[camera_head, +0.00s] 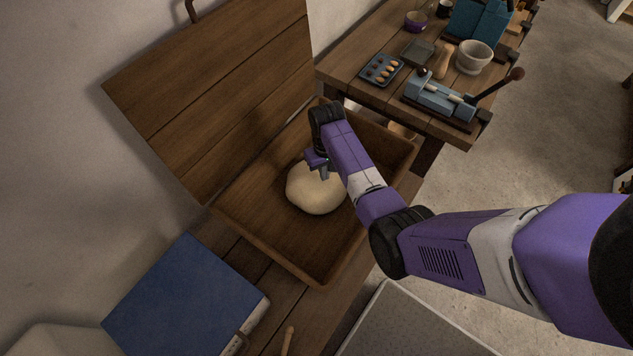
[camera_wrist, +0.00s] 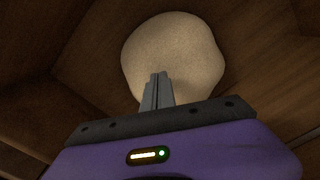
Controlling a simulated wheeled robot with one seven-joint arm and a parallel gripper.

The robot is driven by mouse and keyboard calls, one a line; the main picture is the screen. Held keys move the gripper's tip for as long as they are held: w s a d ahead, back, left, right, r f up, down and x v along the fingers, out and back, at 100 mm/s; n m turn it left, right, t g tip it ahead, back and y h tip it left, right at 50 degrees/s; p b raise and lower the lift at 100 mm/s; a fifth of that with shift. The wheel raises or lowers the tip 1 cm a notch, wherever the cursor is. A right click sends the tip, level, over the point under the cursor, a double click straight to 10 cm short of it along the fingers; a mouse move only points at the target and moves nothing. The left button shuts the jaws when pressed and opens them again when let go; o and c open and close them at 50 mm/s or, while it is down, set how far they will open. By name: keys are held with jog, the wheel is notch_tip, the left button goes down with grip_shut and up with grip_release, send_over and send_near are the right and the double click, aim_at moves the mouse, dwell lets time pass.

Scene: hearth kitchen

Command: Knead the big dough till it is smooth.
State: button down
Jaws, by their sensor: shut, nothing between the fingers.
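The big dough (camera_head: 314,190) is a pale, rounded lump on the floor of a wooden trough (camera_head: 330,274). It looks slightly uneven in outline, and fine surface detail is hard to tell. In the wrist view the dough (camera_wrist: 172,55) fills the upper middle, with the trough's brown floor around it. My gripper (camera_head: 322,172) is over the dough's upper part in the head view. In the wrist view its fingers (camera_wrist: 158,82) are shut together and empty, pointing at the dough's near edge. I cannot tell whether they touch it. My arm hides the dough's right side.
The trough's wooden lid (camera_head: 215,90) stands open against the wall. On the table behind stand a blue lever press (camera_head: 440,100), a tray of small pieces (camera_head: 381,70) and a white bowl (camera_head: 474,56).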

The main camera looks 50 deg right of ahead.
jog(key=shift+f, duration=0.15)
jog(key=shift+f+b, duration=0.9)
jog(key=shift+f, duration=0.2)
jog(key=shift+s, duration=0.1)
jog(key=shift+f, duration=0.35)
dwell(1.0)
jog(key=shift+r, duration=0.1)
dwell(0.4)
notch_tip(320, 180, up, 3)
jog(key=p, duration=0.3)
jog(key=shift+r+p, duration=0.1)
jog(key=shift+p, duration=0.3)
dwell(0.4)
